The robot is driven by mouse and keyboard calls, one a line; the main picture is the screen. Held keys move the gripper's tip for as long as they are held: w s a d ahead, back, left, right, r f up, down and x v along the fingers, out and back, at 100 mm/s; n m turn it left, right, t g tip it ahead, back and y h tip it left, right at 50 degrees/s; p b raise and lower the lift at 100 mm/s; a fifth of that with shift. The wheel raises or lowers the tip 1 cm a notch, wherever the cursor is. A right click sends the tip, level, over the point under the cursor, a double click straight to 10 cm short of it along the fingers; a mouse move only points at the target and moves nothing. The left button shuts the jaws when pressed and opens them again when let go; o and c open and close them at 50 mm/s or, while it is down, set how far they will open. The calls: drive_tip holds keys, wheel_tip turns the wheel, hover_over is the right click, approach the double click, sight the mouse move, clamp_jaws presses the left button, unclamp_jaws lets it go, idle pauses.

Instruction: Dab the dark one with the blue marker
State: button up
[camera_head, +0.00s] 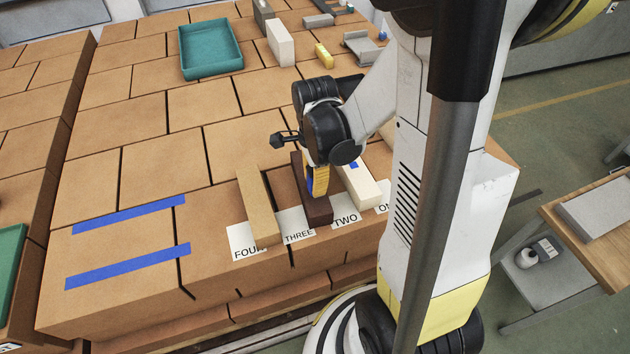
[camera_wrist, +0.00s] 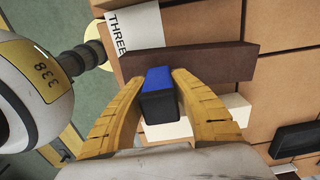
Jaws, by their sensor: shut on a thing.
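The dark brown block (camera_head: 317,208) lies lengthwise behind the THREE card (camera_head: 299,238), with the tan block to its left and the white block to its right. My gripper (camera_head: 316,184) is over the dark block. In the wrist view my gripper (camera_wrist: 159,80) is shut on the blue marker (camera_wrist: 158,98), which has a blue end and a black body. The blue end points towards the dark block (camera_wrist: 195,63); I cannot tell whether they touch. I see no blue mark on the dark block, but part of it is hidden.
A tan block (camera_head: 256,205) lies by the FOUR card. A white block (camera_head: 357,186) by the TWO card has a small blue patch. Two blue strips (camera_head: 128,266) are at the left. A teal tray (camera_head: 211,48) and several blocks are farther back.

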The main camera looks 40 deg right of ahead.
drive_tip(key=shift+f+b, duration=0.45)
drive_tip(key=shift+b, duration=0.1)
idle(1.0)
drive_tip(key=shift+r, duration=0.1)
idle(0.4)
drive_tip(key=shift+r+p, duration=2.65)
drive_tip(key=shift+r, duration=0.85)
clamp_jaws()
